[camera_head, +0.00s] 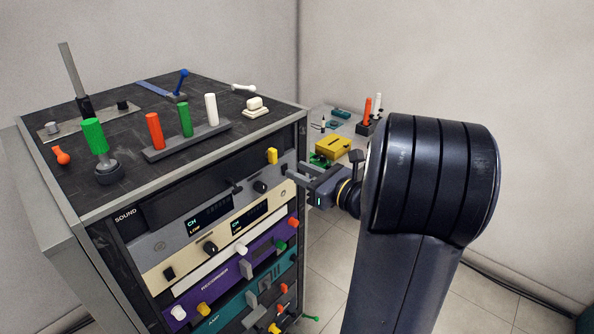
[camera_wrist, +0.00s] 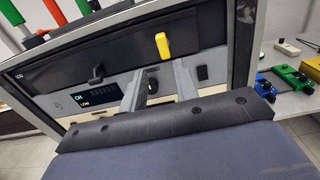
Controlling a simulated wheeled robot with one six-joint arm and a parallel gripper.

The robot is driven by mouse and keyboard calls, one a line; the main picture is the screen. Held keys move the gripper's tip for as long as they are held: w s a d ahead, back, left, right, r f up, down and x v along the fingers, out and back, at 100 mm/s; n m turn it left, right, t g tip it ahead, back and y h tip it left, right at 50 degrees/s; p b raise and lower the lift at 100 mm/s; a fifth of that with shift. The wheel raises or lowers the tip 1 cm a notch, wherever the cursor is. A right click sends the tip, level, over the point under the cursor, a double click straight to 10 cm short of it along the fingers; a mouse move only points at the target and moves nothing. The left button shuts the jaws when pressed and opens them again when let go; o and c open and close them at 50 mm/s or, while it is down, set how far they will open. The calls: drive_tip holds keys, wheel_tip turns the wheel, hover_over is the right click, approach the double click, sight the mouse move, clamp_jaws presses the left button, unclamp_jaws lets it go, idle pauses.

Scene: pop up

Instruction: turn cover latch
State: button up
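A dark cover panel (camera_head: 155,207) marked SOUND spans the top of the rack front; it also shows in the wrist view (camera_wrist: 60,68). A yellow latch-like tab (camera_head: 272,155) sits upright at its right end and is large in the wrist view (camera_wrist: 163,46). A small black handle (camera_wrist: 97,74) sits at the cover's lower edge, left of the tab. My gripper (camera_head: 294,176) is at the rack's right front edge. In the wrist view its two fingers (camera_wrist: 160,68) are apart and empty, below the yellow tab. I cannot tell whether they touch the panel.
A black knob (camera_head: 260,187) shows between my fingers in the wrist view. Rack units with coloured knobs sit below. Coloured handles stand in a holder (camera_head: 190,140) on the rack top. A side table (camera_wrist: 292,64) with small boxes stands behind at right.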

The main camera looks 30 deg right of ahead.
sight(276, 158)
drive_tip(key=x, duration=0.7)
drive_tip(key=shift+w+d+r+b, duration=0.1)
drive_tip(key=shift+w+d+b, duration=0.15)
drive_tip(key=shift+w, duration=0.25)
drive_tip(key=c, duration=0.6)
drive_tip(key=n, duration=1.2)
drive_tip(key=shift+n, duration=0.4)
drive_tip(key=n, duration=0.4)
drive_tip(key=shift+n, duration=0.3)
drive_tip(key=o, duration=0.8)
drive_tip(key=shift+o, duration=0.2)
